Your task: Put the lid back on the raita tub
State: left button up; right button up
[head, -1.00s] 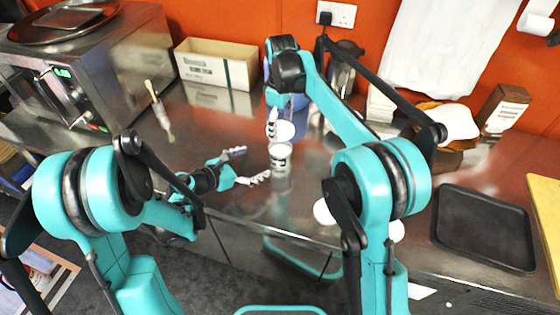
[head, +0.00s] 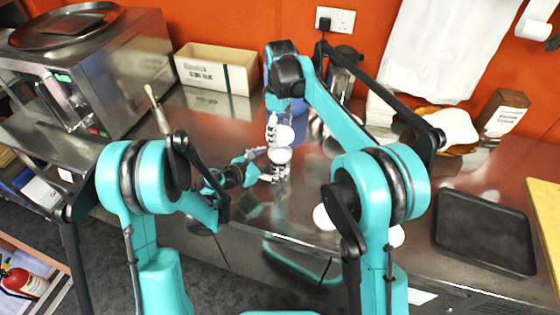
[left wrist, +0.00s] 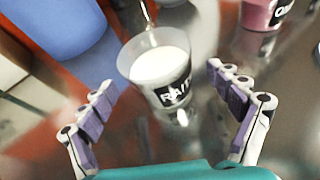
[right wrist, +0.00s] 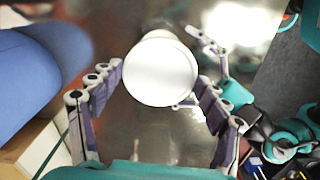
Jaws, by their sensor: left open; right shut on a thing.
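The raita tub (head: 280,158) stands upright and uncovered on the steel counter, white inside. It also shows in the left wrist view (left wrist: 174,92), with its dark label facing me. My left gripper (head: 267,168) is low at the tub's near left side. In the left wrist view its fingers (left wrist: 172,92) are spread apart, with the tub ahead between them. My right gripper (head: 273,128) is shut on the round white lid (head: 285,134), just behind and above the tub. The lid fills the space between its fingers in the right wrist view (right wrist: 160,72).
A pink labelled tub (left wrist: 262,14) stands nearby in the left wrist view. A cardboard box (head: 216,68) and a metal jug (head: 343,68) are at the back. A black tray (head: 484,232) lies at right. Bare counter lies left of the tub.

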aim_at(280, 159)
pick_arm(q)
jog(key=shift+x, duration=1.4)
jog(key=c, duration=1.8)
pick_arm(e)
jog(key=shift+f, duration=2.5)
jog(key=shift+f, duration=0.9)
jog(key=shift+f, duration=0.6)
jog(key=o, duration=0.8)
jog(key=shift+c, duration=0.2)
